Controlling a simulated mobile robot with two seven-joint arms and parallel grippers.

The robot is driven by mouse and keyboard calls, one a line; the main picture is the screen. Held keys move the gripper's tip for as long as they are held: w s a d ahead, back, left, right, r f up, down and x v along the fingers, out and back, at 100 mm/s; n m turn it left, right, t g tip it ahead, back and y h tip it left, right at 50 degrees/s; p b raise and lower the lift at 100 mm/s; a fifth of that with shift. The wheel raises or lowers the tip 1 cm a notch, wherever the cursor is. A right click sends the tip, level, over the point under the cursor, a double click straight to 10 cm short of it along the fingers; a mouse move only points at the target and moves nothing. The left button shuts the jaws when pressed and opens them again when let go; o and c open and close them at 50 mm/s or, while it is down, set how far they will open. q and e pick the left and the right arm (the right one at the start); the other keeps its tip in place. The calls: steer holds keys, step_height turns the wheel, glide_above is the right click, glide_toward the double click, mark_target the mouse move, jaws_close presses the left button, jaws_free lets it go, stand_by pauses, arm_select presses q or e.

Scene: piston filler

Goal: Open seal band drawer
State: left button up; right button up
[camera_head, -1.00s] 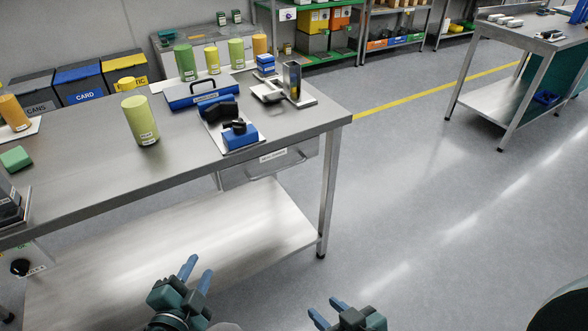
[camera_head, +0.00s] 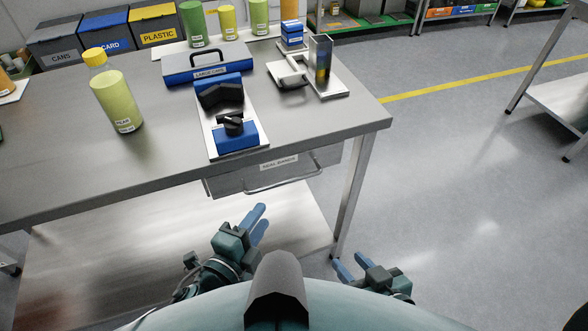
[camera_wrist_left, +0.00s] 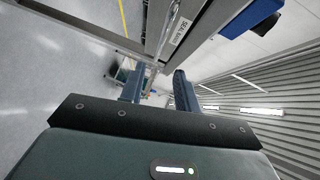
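The seal band drawer (camera_head: 235,183) is a grey metal drawer under the front right of the steel table. It looks shut. Its label (camera_head: 279,162) and bar handle (camera_head: 290,184) face me. My left gripper (camera_head: 260,221) is open and empty, below and in front of the handle. In the left wrist view, the open fingers (camera_wrist_left: 157,88) point toward the drawer, with the handle (camera_wrist_left: 168,35) and label (camera_wrist_left: 180,32) beyond them. I see no grip on the handle. My right gripper (camera_head: 351,266) is open and empty, lower and to the right.
The steel table (camera_head: 60,165) holds a yellow-green bottle (camera_head: 117,102), a blue case (camera_head: 207,64) and a black-and-blue device (camera_head: 236,135). A table leg (camera_head: 352,195) stands right of the drawer. A lower shelf (camera_head: 120,255) lies beneath. Floor on the right is clear.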

mark_target(284, 184)
arm_select(q)
steer(key=x, duration=1.3)
steer(key=shift+b, duration=0.3)
jaws_close()
